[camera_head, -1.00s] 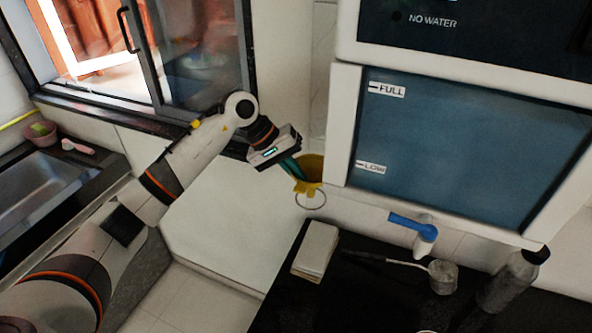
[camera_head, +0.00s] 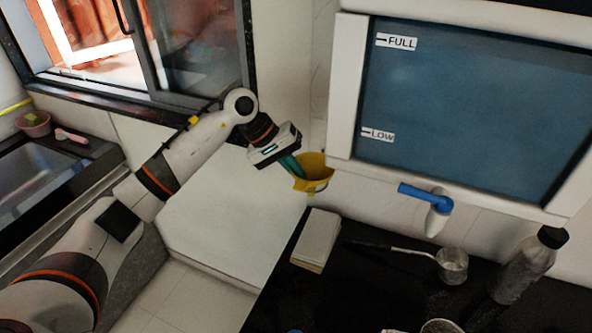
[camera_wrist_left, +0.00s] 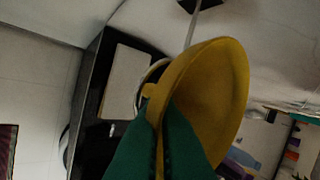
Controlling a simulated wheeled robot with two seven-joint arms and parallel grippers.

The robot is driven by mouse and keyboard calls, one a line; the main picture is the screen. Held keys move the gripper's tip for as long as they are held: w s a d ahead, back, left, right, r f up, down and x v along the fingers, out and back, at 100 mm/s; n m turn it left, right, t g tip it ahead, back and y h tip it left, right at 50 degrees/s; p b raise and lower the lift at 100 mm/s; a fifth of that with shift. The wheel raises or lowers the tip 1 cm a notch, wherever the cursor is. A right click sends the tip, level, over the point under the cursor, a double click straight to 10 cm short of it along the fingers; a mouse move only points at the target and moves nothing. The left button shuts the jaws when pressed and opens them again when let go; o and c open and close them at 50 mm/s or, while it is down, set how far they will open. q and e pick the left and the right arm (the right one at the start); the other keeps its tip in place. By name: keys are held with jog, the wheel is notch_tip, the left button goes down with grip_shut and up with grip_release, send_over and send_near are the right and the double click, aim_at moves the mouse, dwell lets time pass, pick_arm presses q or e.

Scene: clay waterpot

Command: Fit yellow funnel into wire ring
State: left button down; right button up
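The yellow funnel (camera_head: 318,172) is at the left gripper's tip, beside the lower left corner of the water tank. My left gripper (camera_head: 299,170) is shut on its rim. In the left wrist view the green fingertips (camera_wrist_left: 163,112) pinch the near edge of the funnel (camera_wrist_left: 222,92), whose wide mouth is tilted. A thin arc of the wire ring (camera_wrist_left: 141,88) shows just left of the funnel there; the rest is hidden. My right gripper is not in view.
The water tank (camera_head: 470,120) with a blue-handled tap (camera_head: 428,203) is at the right. A window (camera_head: 195,50) is behind my arm.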

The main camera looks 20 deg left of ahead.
pick_arm(q)
jog(key=c, duration=1.6)
grip_release()
jog(key=shift+d+f, duration=0.1)
jog(key=shift+d, duration=0.05)
jog(key=shift+s+f, duration=0.1)
jog(key=shift+f, duration=0.05)
jog(key=shift+a+r, duration=0.35)
jog(key=shift+a, duration=0.05)
jog(key=b+v, duration=0.1)
jog(key=v, duration=0.4)
jog(key=b+v, duration=0.2)
jog(key=v, duration=0.4)
jog(key=shift+d+r, duration=0.15)
jog(key=shift+r, duration=0.3)
